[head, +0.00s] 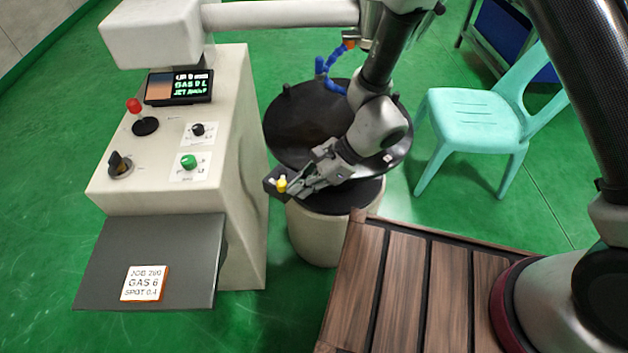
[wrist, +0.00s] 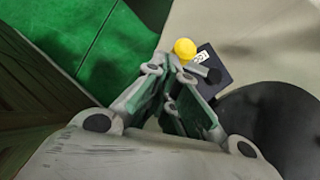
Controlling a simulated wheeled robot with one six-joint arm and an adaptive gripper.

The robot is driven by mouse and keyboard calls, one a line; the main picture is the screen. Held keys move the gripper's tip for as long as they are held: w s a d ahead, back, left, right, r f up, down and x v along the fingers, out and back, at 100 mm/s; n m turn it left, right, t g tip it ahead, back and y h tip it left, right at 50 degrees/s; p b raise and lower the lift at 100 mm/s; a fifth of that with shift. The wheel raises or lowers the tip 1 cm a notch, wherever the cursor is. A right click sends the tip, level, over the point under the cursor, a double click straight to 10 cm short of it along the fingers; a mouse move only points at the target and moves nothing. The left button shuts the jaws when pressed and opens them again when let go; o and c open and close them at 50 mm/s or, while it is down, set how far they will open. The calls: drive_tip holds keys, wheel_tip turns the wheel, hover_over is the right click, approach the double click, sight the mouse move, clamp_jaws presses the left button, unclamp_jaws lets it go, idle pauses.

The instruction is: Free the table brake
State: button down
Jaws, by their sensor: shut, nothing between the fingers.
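A small yellow knob (head: 282,184) sits at a dark block (head: 269,180) on the near left edge of the round black table (head: 300,115). I take the knob to be the table brake. My gripper (head: 294,188) is shut and empty, its tips right beside the knob on the right. In the wrist view the yellow knob (wrist: 184,47) is just beyond the fingertips (wrist: 182,76), and the dark block (wrist: 212,68) shows a white marking. I cannot tell whether the tips touch the knob. My arm and gripper hide part of the table.
A turquoise chair (head: 478,120) stands right. A blue jointed hose (head: 327,75) hangs above the table.

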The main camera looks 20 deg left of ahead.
drive_tip(key=shift+s+a, duration=0.8)
drive_tip(key=shift+a, duration=0.05)
idle(1.1)
